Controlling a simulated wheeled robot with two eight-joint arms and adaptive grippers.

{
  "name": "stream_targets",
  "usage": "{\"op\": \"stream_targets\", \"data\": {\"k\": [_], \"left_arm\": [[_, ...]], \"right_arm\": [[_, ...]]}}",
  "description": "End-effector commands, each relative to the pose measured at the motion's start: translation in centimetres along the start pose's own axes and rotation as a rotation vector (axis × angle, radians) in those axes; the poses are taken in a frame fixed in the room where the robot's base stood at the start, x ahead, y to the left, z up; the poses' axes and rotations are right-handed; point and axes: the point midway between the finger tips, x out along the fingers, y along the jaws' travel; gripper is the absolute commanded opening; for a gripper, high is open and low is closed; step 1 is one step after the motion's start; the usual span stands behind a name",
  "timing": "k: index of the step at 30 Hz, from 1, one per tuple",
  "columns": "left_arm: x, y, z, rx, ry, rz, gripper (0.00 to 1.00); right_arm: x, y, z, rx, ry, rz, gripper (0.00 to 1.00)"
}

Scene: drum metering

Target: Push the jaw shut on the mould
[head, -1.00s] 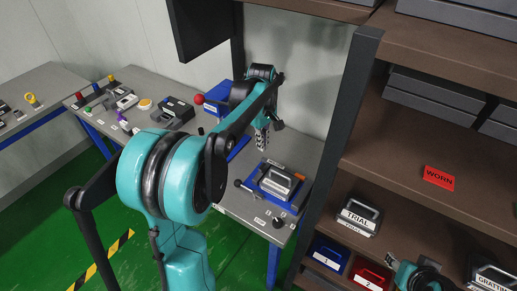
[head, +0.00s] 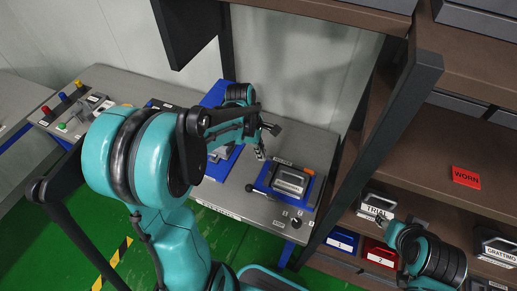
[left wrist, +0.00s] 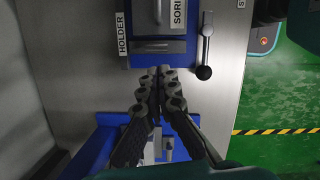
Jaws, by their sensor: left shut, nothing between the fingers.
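The mould (head: 290,181) is a grey metal block with a raised handle-like top, seated in the blue holder (head: 262,185) on the bench. In the left wrist view the blue holder (left wrist: 152,51) is at the top, partly out of frame, so the mould is mostly cut off there. I cannot tell the jaw apart from the holder's other parts. My left gripper (head: 261,155) is shut and empty, at the holder's left back side. In the left wrist view my left fingertips (left wrist: 160,71) are together, close to the holder's blue edge.
A lever with a black knob (left wrist: 204,72) sits beside the holder. Another blue-based device (head: 216,95) stands behind my left forearm. A dark shelf post (head: 385,150) rises right of the bench. The shelves hold a TRIAL box (head: 376,207) and blue (head: 341,240) and red boxes (head: 380,255).

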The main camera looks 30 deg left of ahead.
Motion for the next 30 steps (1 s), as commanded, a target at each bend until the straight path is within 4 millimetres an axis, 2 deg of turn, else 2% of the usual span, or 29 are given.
{"op": "stream_targets", "data": {"k": [1, 3, 9, 23, 30], "left_arm": [[1.3, 0.1, -0.1, 0.001, 0.000, 0.000, 0.00], [2.4, 0.0, 0.0, 0.001, 0.000, 0.000, 0.00], [4.7, 0.0, 0.0, 0.001, 0.001, 0.000, 0.00], [5.2, 0.0, 0.1, 0.002, 0.001, 0.000, 0.00], [5.8, -0.5, 2.5, 0.004, 0.000, -0.001, 0.00]], "right_arm": [[0.5, 0.0, 0.3, 0.000, 0.000, 0.000, 0.40], [0.8, 0.0, 0.5, 0.000, 0.000, 0.000, 0.40], [1.3, 0.0, 0.9, 0.000, 0.000, 0.000, 0.40], [1.3, 0.0, 0.9, 0.000, 0.000, 0.000, 0.40], [1.5, 0.0, 1.0, 0.000, 0.000, 0.000, 0.40]]}}
